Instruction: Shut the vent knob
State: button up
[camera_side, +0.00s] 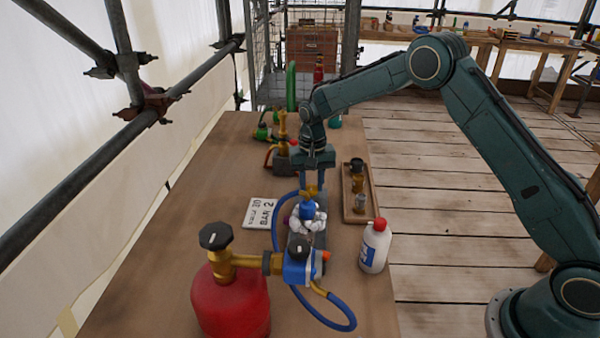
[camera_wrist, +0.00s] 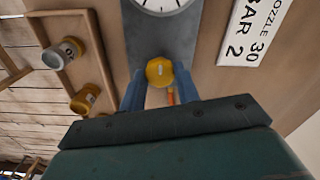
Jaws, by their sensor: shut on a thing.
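The vent knob is the small yellow knob (camera_wrist: 159,72) on a grey plate in the wrist view, with a dark mark on its face. It also shows as a yellow bit (camera_side: 311,190) in the side view, above a blue fitting (camera_side: 308,209). My gripper (camera_wrist: 160,88) has one blue-grey finger on each side of the knob and is shut on it. In the side view my gripper (camera_side: 312,186) points straight down over the fitting. An orange part shows just below the knob in the wrist view. The knob's lower edge and the finger contact are partly hidden.
A red tank (camera_side: 232,305) with a black-capped valve stands in front, joined to a blue regulator (camera_side: 300,262) and blue hose (camera_side: 338,320). A white red-capped bottle (camera_side: 375,247) stands right. A wooden tray (camera_side: 347,216) holds brass fittings. A "BAR 2" card (camera_side: 260,213) lies left.

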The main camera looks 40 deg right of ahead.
aim_at(312, 187)
jog(key=shift+r, duration=0.1)
jog(key=o, duration=1)
jog(key=shift+c, duration=0.2)
notch_tip(312, 187, up, 14)
dwell(0.5)
